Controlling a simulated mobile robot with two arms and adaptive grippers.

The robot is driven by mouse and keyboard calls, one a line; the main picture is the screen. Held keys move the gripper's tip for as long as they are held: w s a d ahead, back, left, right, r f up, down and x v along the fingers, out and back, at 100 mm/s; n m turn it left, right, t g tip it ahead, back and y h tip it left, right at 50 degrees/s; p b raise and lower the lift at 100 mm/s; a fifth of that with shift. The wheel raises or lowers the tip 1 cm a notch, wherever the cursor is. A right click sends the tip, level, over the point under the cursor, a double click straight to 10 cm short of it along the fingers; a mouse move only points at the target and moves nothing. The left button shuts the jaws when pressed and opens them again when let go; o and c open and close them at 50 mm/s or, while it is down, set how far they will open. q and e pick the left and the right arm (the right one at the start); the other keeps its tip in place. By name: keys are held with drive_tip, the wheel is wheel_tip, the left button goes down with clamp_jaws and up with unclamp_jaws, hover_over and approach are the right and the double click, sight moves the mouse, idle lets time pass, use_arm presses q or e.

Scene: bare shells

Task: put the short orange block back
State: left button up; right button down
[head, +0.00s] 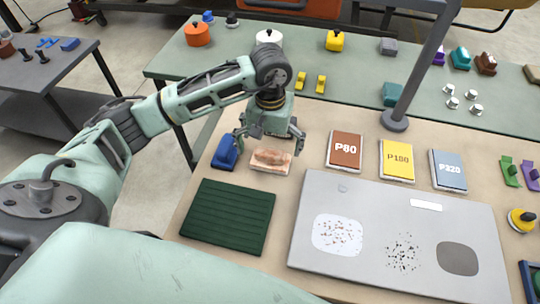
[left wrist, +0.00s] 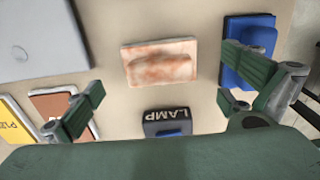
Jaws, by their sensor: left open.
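A short block with a mottled orange and white face (head: 270,160) lies flat on the tan bench top; it also shows in the left wrist view (left wrist: 159,62). No plain orange block stands out, so I cannot tell for sure that this is the one named. My left gripper (head: 268,140) is open above and just behind it, with fingers spread to either side; in the left wrist view the open fingers (left wrist: 162,92) hold nothing. The block appears apart from both fingers. My right gripper is not in view.
A blue block (head: 225,152) lies close left of the mottled block. A dark LAMP piece (left wrist: 172,122) lies behind it. A green ribbed mat (head: 228,217) and grey board (head: 400,197) lie in front. P80 (head: 346,150), P180 (head: 397,160) and P320 pads stand right. A post (head: 396,121) rises behind.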

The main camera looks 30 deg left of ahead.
sight(270, 153)
use_arm(q)
wheel_tip(270, 153, up, 6)
drive_tip(key=shift+r+b, duration=0.25)
drive_tip(key=shift+b, duration=0.45)
drive_tip(key=shift+r, duration=0.7)
